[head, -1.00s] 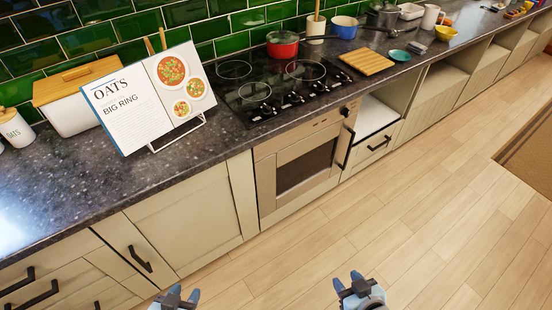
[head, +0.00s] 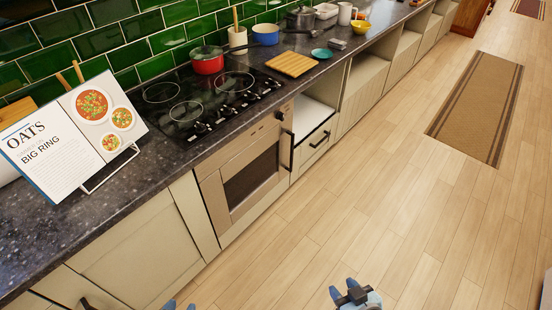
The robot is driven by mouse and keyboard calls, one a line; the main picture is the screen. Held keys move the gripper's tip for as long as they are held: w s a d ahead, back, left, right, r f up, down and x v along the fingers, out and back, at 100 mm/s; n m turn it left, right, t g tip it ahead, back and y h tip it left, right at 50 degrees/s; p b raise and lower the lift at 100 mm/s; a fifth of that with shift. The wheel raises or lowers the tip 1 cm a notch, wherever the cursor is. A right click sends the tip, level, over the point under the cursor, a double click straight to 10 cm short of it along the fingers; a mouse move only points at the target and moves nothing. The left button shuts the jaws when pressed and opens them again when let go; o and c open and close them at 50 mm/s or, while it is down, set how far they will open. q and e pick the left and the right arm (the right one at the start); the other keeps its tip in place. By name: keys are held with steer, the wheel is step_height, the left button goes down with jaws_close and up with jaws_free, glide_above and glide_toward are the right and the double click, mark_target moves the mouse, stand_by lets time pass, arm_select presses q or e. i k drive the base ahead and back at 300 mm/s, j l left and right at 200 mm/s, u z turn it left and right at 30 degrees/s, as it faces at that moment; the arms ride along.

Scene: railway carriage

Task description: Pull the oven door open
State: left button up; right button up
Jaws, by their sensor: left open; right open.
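The oven (head: 212,177) is built into the counter front below the black hob. Its beige door with a dark window (head: 250,177) looks closed. A dark upright handle (head: 287,149) stands at the door's right edge. My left gripper (head: 180,306) shows only its fingertips at the bottom edge, apart from the oven and to its lower left. My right gripper (head: 344,291) is open and empty above the floor, below and right of the oven, well apart from the handle.
The hob (head: 205,103) carries a red pot (head: 207,62). A recipe book (head: 60,150) stands on the counter at left. A drawer (head: 313,145) and open shelves continue right of the oven. The wooden floor before the oven is clear; a brown rug (head: 478,105) lies further right.

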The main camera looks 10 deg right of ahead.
mark_target(229, 192)
steer(key=i+l+u, duration=0.4)
steer(key=i+l, duration=0.3)
steer(key=i+l+u, duration=0.15)
steer(key=i, duration=0.25)
steer(key=i+l+u, duration=0.1)
steer(key=i, duration=0.3)
